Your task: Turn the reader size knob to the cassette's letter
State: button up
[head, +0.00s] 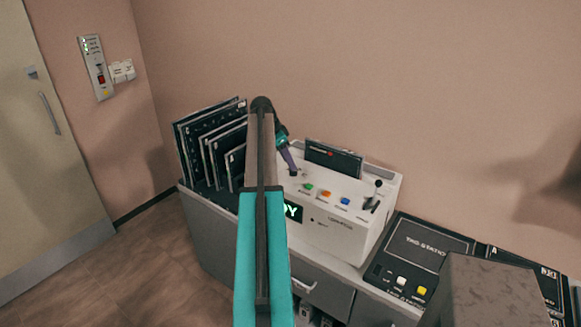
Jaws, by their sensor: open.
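The reader (335,232) is a white box on the counter, with a dark display showing "DY" in green, the rest hidden behind my arm. A dark cassette (334,158) stands in the slot at its top back; I cannot read a letter on it. My gripper (292,170) is over the left part of the reader's sloped top, pointing down and open. A small dark part at its tips may be the size knob; I cannot tell whether they touch, and its setting is not readable.
Green (308,187), orange (326,194) and blue (345,201) buttons and a black lever (374,196) are on the reader. Several dark cassettes (208,145) stand left. A tag station (428,245) lies right. My arm hides the reader's left front.

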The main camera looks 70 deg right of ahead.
jog(key=shift+p+x, duration=0.55)
jog(key=shift+x, duration=1.6)
